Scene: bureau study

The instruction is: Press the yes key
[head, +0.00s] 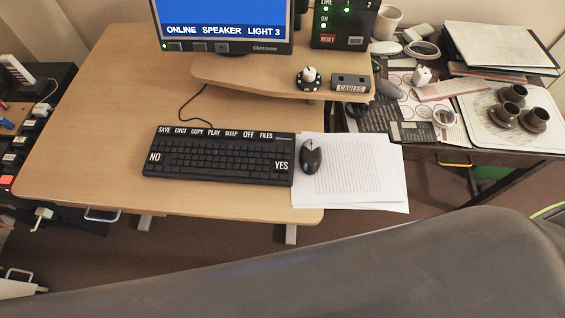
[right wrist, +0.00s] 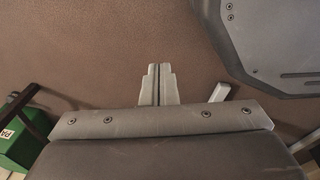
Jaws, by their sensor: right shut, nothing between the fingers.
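A black keyboard (head: 218,158) lies on the wooden desk in the head view. Its yes key (head: 281,166) is the large label YES at the right end, lying clear and uncovered. A NO key (head: 154,157) is at the left end. My right gripper (right wrist: 159,67) shows only in the right wrist view. It is shut and empty, its fingers together over brown floor, with no keyboard in that view. My left gripper is not in view.
A mouse (head: 311,156) and printed papers (head: 355,185) lie right of the keyboard. A monitor (head: 222,22) and a small shelf (head: 240,76) stand behind. A cluttered side table (head: 470,150) is at right. Bare desk (head: 80,130) lies left of the keyboard.

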